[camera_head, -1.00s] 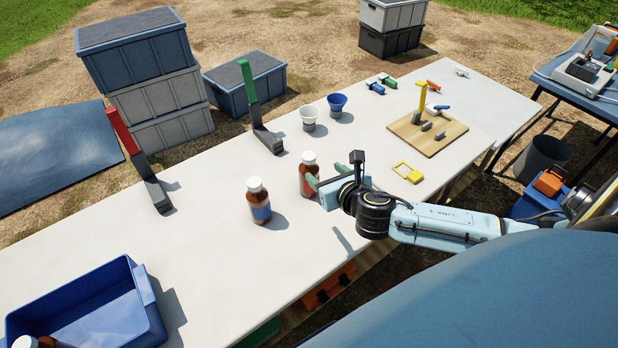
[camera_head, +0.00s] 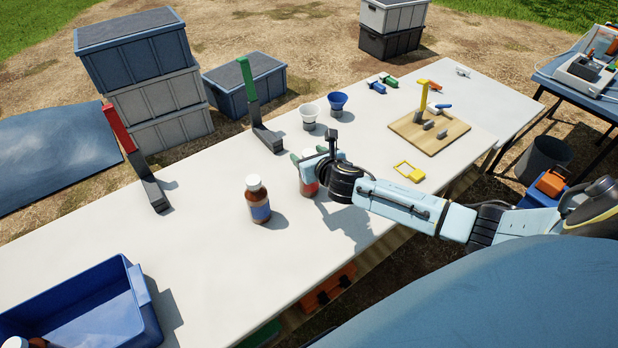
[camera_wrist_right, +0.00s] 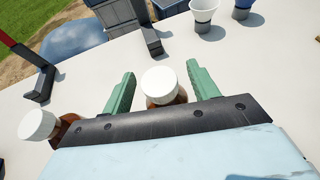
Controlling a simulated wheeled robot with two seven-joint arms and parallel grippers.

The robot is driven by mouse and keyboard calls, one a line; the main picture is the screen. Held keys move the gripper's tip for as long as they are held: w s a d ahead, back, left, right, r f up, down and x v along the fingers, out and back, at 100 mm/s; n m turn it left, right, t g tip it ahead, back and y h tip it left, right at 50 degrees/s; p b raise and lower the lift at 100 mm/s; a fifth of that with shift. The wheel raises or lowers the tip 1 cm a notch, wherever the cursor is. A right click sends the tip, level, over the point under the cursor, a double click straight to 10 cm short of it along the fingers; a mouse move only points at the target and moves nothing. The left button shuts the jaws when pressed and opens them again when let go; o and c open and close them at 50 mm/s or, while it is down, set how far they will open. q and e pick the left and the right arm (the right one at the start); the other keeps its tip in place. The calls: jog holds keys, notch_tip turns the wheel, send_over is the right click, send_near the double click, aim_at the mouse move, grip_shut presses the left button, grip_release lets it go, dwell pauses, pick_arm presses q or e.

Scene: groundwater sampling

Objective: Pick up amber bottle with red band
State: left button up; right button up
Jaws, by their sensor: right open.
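The amber bottle with the red band (camera_head: 309,187) stands upright on the white table, partly hidden behind my right gripper in the head view. In the right wrist view its white cap (camera_wrist_right: 161,82) shows between the two green fingers; its band is hidden there. My right gripper (camera_head: 312,157) is open, with a finger on each side of the bottle and gaps visible between cap and fingers. A second amber bottle with a blue band (camera_head: 259,203) stands to the left; it also shows in the right wrist view (camera_wrist_right: 68,128). My left gripper is not in view.
A blue bin (camera_head: 88,318) with white-capped bottles stands at the front left. A green-topped stand (camera_head: 262,115), a red-topped stand (camera_head: 144,170), a white cup (camera_head: 309,114) and a blue cup (camera_head: 337,102) stand behind. A wooden board (camera_head: 445,139) lies to the right.

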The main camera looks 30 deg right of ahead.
grip_shut()
dwell(0.4)
